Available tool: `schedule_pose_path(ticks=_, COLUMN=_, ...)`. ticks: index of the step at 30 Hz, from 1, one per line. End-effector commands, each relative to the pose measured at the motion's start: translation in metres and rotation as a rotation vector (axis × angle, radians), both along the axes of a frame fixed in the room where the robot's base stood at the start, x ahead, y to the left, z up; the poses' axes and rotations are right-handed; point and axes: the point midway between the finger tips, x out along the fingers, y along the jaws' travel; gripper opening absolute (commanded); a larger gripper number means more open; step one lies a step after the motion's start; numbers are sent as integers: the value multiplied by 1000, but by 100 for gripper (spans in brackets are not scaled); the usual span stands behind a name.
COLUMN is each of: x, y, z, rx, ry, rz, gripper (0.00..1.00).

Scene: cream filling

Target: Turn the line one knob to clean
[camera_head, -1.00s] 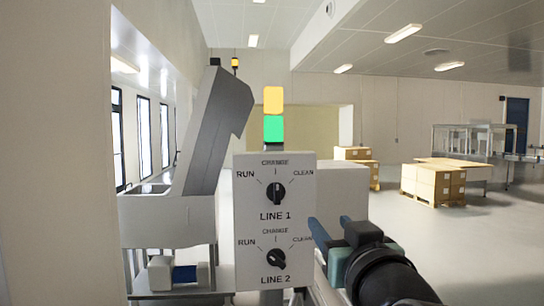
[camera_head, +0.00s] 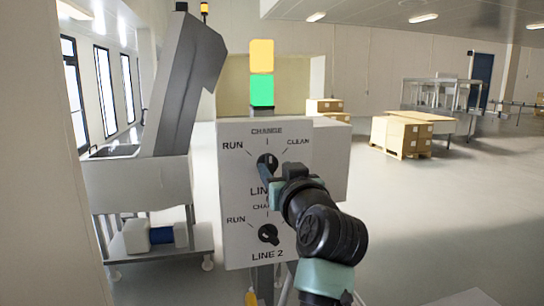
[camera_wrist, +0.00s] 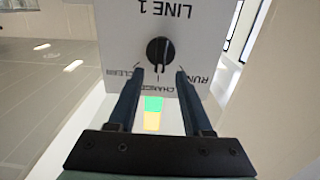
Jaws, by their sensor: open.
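The line one knob (camera_head: 265,157) is a black dial on the upper part of a white panel (camera_head: 236,185). Its handle looks roughly in line with the CHANGE tick, between RUN and CLEAN. My gripper (camera_head: 266,173) is in front of this knob and partly covers it and the LINE 1 label. In the wrist view, which is upside down, the open blue fingers (camera_wrist: 160,72) point at the panel, one on each side of the line one knob (camera_wrist: 160,50). Whether they touch it cannot be told. CLEAN is at the upper right of the dial in the head view.
The line two knob (camera_head: 268,234) is just below, close to my arm. A green and yellow light tower (camera_head: 262,72) stands behind the panel. A grey machine (camera_head: 175,95) is at the left. Boxes on a pallet (camera_head: 400,136) stand far right, with open floor around.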

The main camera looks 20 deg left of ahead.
Motion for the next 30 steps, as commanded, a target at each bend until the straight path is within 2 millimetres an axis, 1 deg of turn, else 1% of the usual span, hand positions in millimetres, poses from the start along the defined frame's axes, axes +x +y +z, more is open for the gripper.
schedule_pose_path(ticks=1, x=6, y=5, z=3, rx=1, ry=2, rz=1, gripper=50)
schedule_pose_path(ticks=3, x=14, y=10, z=2, rx=0, ry=1, rz=1, gripper=50)
schedule_pose_path(ticks=9, x=29, y=19, z=1, rx=1, ry=1, rz=-1, gripper=50)
schedule_pose_path(ticks=14, x=33, y=22, z=0, rx=1, ry=1, rz=-2, gripper=50)
schedule_pose_path(ticks=22, x=34, y=22, z=0, rx=1, ry=-1, rz=-2, gripper=50)
schedule_pose_path(ticks=26, x=34, y=22, z=0, rx=1, ry=-1, rz=-2, gripper=27)
schedule_pose_path(ticks=27, x=34, y=22, z=0, rx=1, ry=-1, rz=-2, gripper=19)
schedule_pose_path(ticks=29, x=34, y=22, z=0, rx=1, ry=-1, rz=-1, gripper=9)
schedule_pose_path(ticks=30, x=34, y=22, z=0, rx=1, ry=-1, rz=-2, gripper=1)
